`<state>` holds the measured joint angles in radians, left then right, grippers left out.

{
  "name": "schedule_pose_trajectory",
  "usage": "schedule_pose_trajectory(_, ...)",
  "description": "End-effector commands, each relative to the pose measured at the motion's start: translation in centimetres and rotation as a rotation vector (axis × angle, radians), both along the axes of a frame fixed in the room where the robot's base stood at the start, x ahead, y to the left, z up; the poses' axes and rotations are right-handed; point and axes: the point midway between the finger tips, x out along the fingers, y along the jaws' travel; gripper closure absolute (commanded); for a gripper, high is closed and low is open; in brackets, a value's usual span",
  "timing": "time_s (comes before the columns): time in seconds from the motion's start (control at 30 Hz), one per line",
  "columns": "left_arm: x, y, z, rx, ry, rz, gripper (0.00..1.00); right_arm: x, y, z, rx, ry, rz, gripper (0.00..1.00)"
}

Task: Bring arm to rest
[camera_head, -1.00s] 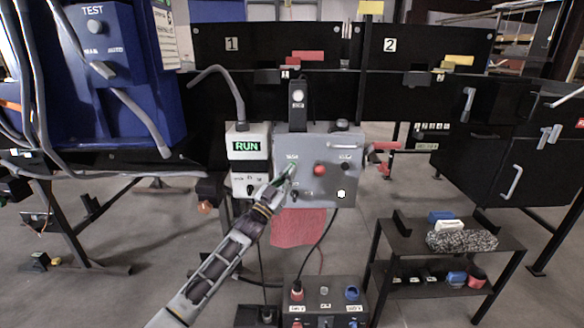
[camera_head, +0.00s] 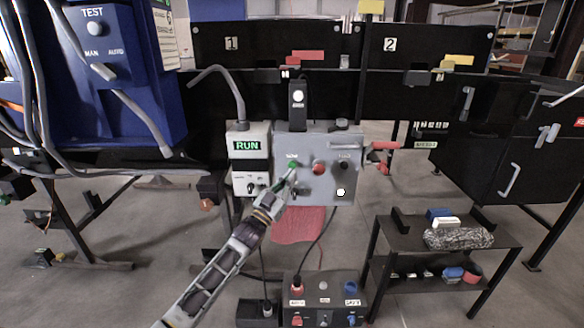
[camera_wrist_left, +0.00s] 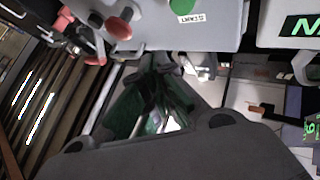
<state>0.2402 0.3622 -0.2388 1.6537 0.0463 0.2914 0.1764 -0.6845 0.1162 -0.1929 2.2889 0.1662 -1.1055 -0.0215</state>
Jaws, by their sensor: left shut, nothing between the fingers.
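My left arm comes in from the lower left in the head view, and its gripper (camera_head: 290,177) is shut and empty. The fingertips are just below the green button (camera_head: 292,164) on the front of the grey control box (camera_head: 331,187). I cannot tell whether they touch the panel. A red button (camera_head: 319,168) is right of the green one. In the left wrist view the shut fingers (camera_wrist_left: 164,64) point toward the underside of the grey box (camera_wrist_left: 190,36), with the red button (camera_wrist_left: 118,28) to the left. My right gripper is not in view.
A RUN display box (camera_head: 247,170) stands close left of the control box. A floor box with knobs (camera_head: 325,290) is below, near my forearm. A black shelf stand (camera_head: 400,238) is at the right. A blue TEST cabinet (camera_head: 130,75) hangs at the upper left.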

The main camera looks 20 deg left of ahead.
Motion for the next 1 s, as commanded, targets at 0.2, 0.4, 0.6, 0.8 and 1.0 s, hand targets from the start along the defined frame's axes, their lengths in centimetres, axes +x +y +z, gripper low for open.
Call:
schedule_pose_trajectory(0.2, 0.0, 0.0, 0.0, 0.0, 0.0, 0.0, 1.0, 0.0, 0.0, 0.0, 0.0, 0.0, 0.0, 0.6)
schedule_pose_trajectory(0.4, 0.0, -0.1, -0.3, 0.0, 0.011, 0.003, 1.0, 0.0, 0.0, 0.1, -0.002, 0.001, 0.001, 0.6)
schedule_pose_trajectory(0.6, -0.5, -0.4, -2.1, 0.005, 0.085, 0.022, 1.0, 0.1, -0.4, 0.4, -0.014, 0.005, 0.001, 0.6)
schedule_pose_trajectory(0.8, -1.6, -1.0, -5.7, 0.017, 0.232, 0.061, 1.0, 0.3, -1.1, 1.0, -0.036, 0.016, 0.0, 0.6)
schedule_pose_trajectory(1.0, -3.5, -1.4, -9.7, 0.035, 0.401, 0.101, 1.0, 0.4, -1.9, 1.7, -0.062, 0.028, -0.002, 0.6)
